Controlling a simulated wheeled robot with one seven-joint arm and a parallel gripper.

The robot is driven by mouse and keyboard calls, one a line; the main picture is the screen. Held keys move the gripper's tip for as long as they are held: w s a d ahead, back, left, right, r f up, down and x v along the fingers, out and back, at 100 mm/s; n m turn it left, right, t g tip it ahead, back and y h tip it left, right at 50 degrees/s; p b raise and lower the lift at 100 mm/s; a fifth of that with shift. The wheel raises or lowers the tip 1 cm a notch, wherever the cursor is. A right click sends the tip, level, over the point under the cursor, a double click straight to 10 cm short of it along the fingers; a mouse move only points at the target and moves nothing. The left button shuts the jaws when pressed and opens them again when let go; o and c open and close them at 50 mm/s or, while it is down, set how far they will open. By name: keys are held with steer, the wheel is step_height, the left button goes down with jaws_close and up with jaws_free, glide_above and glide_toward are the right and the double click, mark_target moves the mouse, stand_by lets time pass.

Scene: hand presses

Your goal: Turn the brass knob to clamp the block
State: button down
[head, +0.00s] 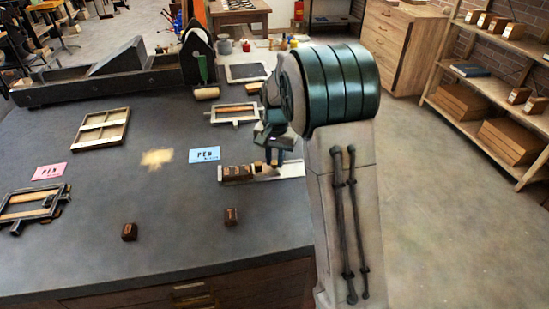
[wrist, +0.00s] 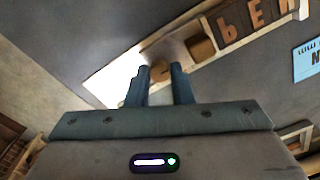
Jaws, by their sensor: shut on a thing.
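A light metal tray (head: 290,171) lies on the dark table, right of the blue card, with brown letter blocks (head: 238,171) in a row at its left end. In the wrist view these letter blocks (wrist: 258,17) stand side by side along the tray (wrist: 100,82). A small round brass knob (wrist: 160,70) shows between my fingertips, with a brownish piece (wrist: 200,47) between it and the letters. My gripper (wrist: 161,72) is shut on the knob. In the head view my gripper (head: 274,158) is over the tray, and my arm hides the knob.
A blue card (head: 205,154) lies left of the tray, and a pink card (head: 49,171) farther left. Two loose blocks (head: 129,231) (head: 231,216) lie nearer the front edge. A framed form (head: 235,114) and a black press (head: 120,75) are behind. The table's middle is mostly clear.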

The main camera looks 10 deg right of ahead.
mark_target(276, 162)
steer(key=c, duration=1.3)
jaws_free()
step_height(276, 162, up, 14)
steer(key=shift+d+f, duration=0.1)
steer(key=shift+d, duration=0.05)
steer(key=s+f+n+t, duration=0.1)
steer(key=s+n, duration=0.1)
steer(key=s, duration=0.7)
steer(key=s+f+n+t, duration=0.1)
steer(key=s+f+n, duration=0.1)
steer(key=s, duration=0.7)
steer(key=s+f+n, duration=0.1)
steer(key=s+n, duration=0.1)
steer(key=s, duration=0.8)
steer(key=shift+f+t, duration=0.4)
